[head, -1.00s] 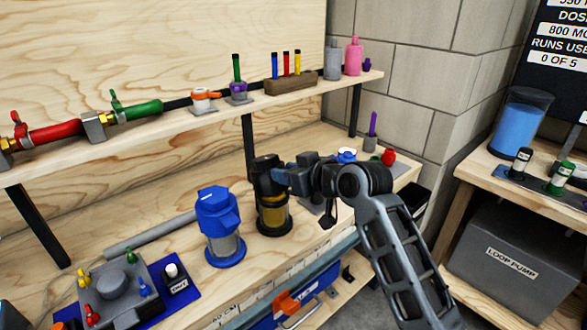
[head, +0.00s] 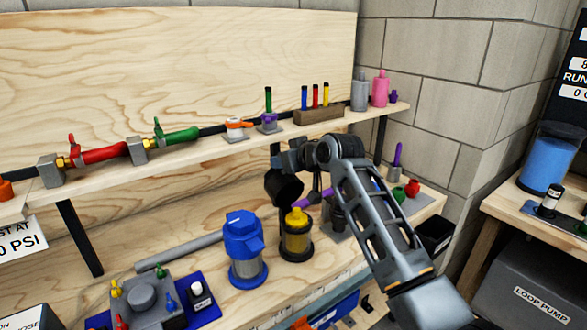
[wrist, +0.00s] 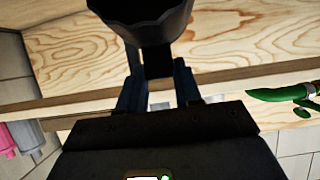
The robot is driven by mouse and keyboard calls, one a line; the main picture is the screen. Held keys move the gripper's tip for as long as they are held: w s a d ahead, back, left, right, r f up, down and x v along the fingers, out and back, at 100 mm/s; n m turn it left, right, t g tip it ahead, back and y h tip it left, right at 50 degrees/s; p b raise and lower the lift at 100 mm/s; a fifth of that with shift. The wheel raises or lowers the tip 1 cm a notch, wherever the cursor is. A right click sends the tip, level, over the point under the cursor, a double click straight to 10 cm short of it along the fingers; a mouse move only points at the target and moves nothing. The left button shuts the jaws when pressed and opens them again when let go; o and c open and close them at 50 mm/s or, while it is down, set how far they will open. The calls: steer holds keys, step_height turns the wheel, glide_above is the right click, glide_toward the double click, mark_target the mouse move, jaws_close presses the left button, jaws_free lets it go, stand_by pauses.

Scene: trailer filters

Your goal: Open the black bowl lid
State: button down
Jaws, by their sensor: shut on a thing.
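The black lid (head: 284,188) is a dark cup-shaped cap, tilted in the air above and a little left of its bowl. My gripper (head: 294,160) is shut on it. In the wrist view the lid (wrist: 145,22) hangs at the top centre, with my gripper's two fingers (wrist: 156,78) closed on its narrow tab. The clear bowl (head: 297,242) stands upright on the bench with a dark base, its top uncovered. A yellow filter (head: 296,222) stands inside it and shows above the rim. The lid and the bowl are apart.
A blue-lidded housing (head: 244,245) stands just left of the bowl. The shelf (head: 200,147) with valves and coloured pens runs close behind my gripper. A purple rod (head: 322,197) shows near the bowl, partly behind my arm. A grey block (head: 145,305) with coloured plugs sits front left.

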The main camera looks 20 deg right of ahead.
steer(key=shift+w+a+r+g+h+p, duration=0.2)
steer(key=shift+w+g, duration=0.15)
steer(key=shift+w, duration=0.2)
steer(key=shift+w+a+r+g+h+p, duration=0.15)
steer(key=shift+w+g+p, duration=0.1)
steer(key=shift+w+g, duration=0.25)
steer(key=shift+w+a+r+g+h+p, duration=0.15)
steer(key=shift+w+a+g+p, duration=0.1)
steer(key=shift+w, duration=0.35)
steer(key=c, duration=1.1)
jaws_free()
steer(key=o, duration=0.3)
steer(key=shift+d+f, duration=0.1)
steer(key=shift+f, duration=0.15)
steer(key=shift+o, duration=0.2)
steer(key=shift+s, duration=0.1)
steer(key=shift+f, duration=0.1)
steer(key=shift+s, duration=0.15)
steer(key=b+v, duration=0.1)
steer(key=v, duration=0.6)
steer(key=shift+d+r, duration=0.15)
steer(key=shift+r, duration=0.15)
steer(key=shift+s, duration=0.1)
